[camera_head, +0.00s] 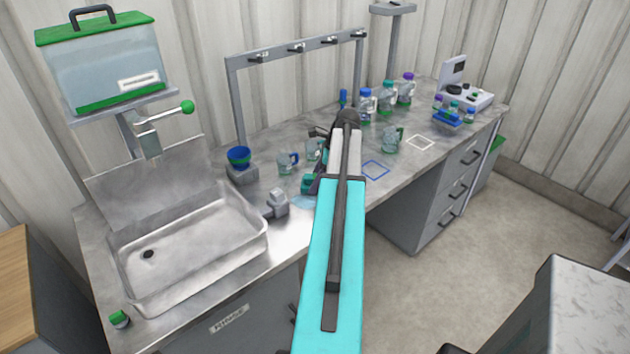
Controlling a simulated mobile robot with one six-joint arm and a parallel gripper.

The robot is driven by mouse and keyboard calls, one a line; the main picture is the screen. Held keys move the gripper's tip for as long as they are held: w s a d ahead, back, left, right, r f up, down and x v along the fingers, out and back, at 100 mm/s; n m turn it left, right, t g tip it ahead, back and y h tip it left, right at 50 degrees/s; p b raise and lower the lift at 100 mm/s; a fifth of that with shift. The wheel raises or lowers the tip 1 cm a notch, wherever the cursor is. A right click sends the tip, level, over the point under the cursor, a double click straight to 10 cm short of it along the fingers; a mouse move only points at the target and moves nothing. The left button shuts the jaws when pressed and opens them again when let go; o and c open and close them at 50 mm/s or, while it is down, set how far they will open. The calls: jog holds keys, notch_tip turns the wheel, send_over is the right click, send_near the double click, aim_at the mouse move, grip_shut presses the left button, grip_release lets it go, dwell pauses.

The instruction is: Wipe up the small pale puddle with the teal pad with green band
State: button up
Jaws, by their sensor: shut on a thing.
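The small pale puddle (303,202) is a faint light-blue patch on the grey counter, just right of the sink and partly hidden by my arm. The teal pad with green band (309,184) shows as a small teal-green piece just beyond the puddle, left of my arm. My gripper (317,180) is shut on the pad, and my teal arm link hides much of both. I cannot tell whether the pad touches the counter.
A grey fixture (277,204) stands close left of the puddle, beside the sink (190,250). Mugs (288,162) and a blue bowl on a block (239,157) stand behind. Bottles (366,106) are farther back. Blue (375,163) and white outlines mark clear counter to the right.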

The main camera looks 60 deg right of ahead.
aim_at(308, 187)
jog(key=shift+f, duration=0.9)
dwell(0.5)
jog(key=shift+a, duration=0.15)
jog(key=shift+w+a+r+p, duration=0.1)
jog(key=shift+w+a+p, duration=0.15)
jog(key=shift+a, duration=0.45)
jog(key=shift+w+a+r+p, duration=0.1)
jog(key=shift+w+a+p, duration=0.15)
jog(key=shift+a, duration=0.4)
jog(key=shift+a+f, duration=0.1)
jog(key=shift+w+a+f+p, duration=0.1)
jog(key=shift+w+a+p, duration=0.2)
jog(key=shift+a, duration=0.5)
jog(key=shift+w+a+f+p, duration=0.1)
jog(key=shift+w+a+p, duration=0.15)
jog(key=shift+a, duration=0.55)
jog(key=shift+a, duration=0.2)
